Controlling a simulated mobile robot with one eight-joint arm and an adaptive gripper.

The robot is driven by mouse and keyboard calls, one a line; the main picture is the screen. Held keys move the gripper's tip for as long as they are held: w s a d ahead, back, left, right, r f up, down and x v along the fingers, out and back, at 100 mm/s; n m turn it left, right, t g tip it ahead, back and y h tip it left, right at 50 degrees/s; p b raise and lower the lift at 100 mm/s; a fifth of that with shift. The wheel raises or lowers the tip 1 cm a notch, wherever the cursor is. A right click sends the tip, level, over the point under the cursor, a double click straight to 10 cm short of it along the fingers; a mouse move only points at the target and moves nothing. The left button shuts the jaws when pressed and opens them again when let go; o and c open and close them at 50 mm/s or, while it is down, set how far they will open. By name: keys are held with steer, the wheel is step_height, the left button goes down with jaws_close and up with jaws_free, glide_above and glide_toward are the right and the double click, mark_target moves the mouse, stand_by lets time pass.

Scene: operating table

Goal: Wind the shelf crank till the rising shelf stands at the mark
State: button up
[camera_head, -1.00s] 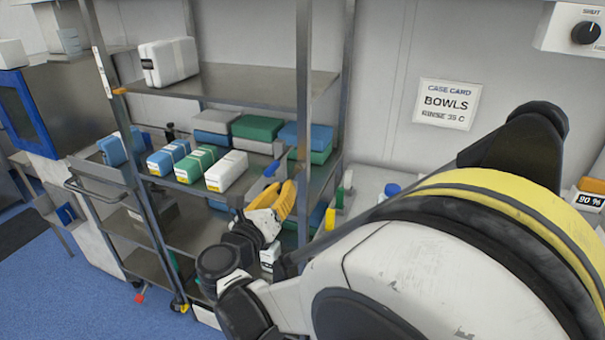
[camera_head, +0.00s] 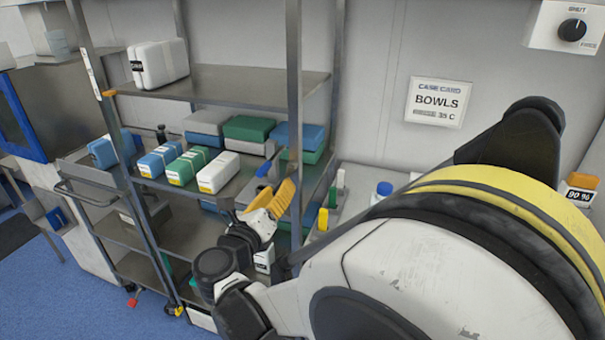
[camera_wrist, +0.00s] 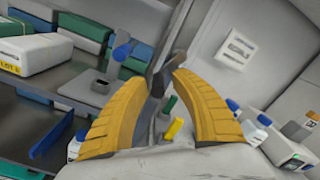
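The rack's top shelf (camera_head: 215,85) carries a white box (camera_head: 158,64). An orange pointer (camera_head: 108,93) sits at its left corner, by the lower end of a pale strip (camera_head: 93,72) on the left post; I cannot read a mark there. My yellow-fingered gripper (camera_wrist: 160,65) is open and holds nothing, just right of the handle. My gripper (camera_head: 284,188) overlaps the post in the head view.
The rack's middle shelf holds several wrapped packs (camera_head: 180,166) and boxes (camera_head: 248,128). The right front post (camera_head: 294,70) stands close to my gripper. A counter (camera_head: 360,180) with a blue-capped bottle (camera_head: 383,191) lies to the right. A BOWLS card (camera_head: 436,102) hangs on the wall.

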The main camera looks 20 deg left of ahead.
steer(key=shift+s, duration=0.1)
steer(key=s+a, duration=0.1)
steer(key=s, duration=1)
steer(key=shift+s, duration=0.4)
